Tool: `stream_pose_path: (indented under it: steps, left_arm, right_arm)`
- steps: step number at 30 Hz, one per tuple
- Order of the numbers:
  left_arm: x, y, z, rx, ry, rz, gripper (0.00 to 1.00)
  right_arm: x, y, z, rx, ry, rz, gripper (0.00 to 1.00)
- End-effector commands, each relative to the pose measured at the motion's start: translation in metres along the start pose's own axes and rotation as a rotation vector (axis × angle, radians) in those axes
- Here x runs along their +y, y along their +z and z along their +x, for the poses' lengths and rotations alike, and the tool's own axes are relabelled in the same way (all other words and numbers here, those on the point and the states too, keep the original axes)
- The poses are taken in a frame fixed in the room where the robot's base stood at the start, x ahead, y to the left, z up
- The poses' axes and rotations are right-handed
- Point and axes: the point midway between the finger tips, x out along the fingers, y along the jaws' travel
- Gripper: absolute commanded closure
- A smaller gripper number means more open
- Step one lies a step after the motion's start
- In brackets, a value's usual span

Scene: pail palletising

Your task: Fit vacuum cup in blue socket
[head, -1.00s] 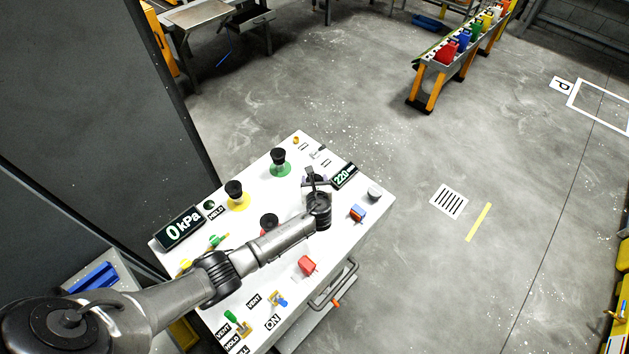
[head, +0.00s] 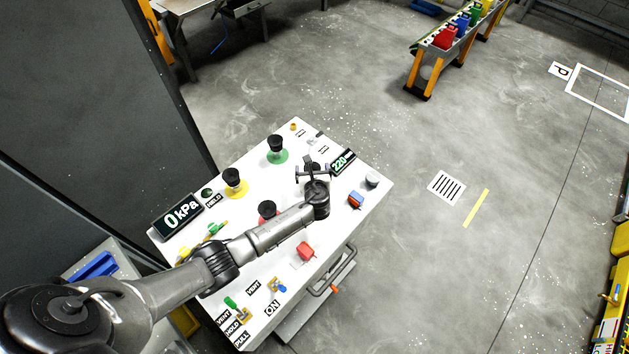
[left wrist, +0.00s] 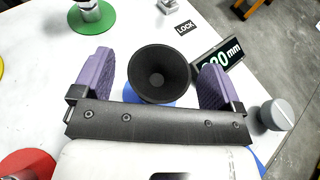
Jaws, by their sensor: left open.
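A black vacuum cup (left wrist: 158,74) with a flared mouth stands over a blue disc (left wrist: 131,95), the blue socket, in the left wrist view. Whether the cup is seated in it is hidden. My left gripper (head: 312,175) is open, with its purple fingers on either side of the cup and visible gaps between. In the head view, gripper and wrist mostly hide the blue socket. Other black cups stand on a green disc (head: 279,157), a yellow disc (head: 238,191) and a red disc (head: 260,221). My right gripper is not in view.
The white panel (head: 240,260) carries a 0 kPa display (head: 179,217), a 220 mm display (head: 342,161), a grey knob (head: 372,181), a red block (head: 306,251), a blue-and-red part (head: 356,200) and small levers. Open floor lies to the right.

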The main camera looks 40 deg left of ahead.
Motion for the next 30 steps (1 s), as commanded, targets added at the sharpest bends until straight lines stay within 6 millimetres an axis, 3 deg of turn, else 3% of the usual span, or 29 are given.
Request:
stream_pose_path:
  steps: [12,18,30]
  left_arm:
    - [0.0,0.0,-0.08,0.002,-0.003,-0.001,0.09]
    - [0.0,0.0,-0.109,0.002,-0.002,-0.001,0.09]
    - [0.0,0.0,-0.13,0.0,0.0,0.0,0.09]
  right_arm:
    - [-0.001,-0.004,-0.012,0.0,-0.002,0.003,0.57]
    - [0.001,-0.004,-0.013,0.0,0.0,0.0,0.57]
    - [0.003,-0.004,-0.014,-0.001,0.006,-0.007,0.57]
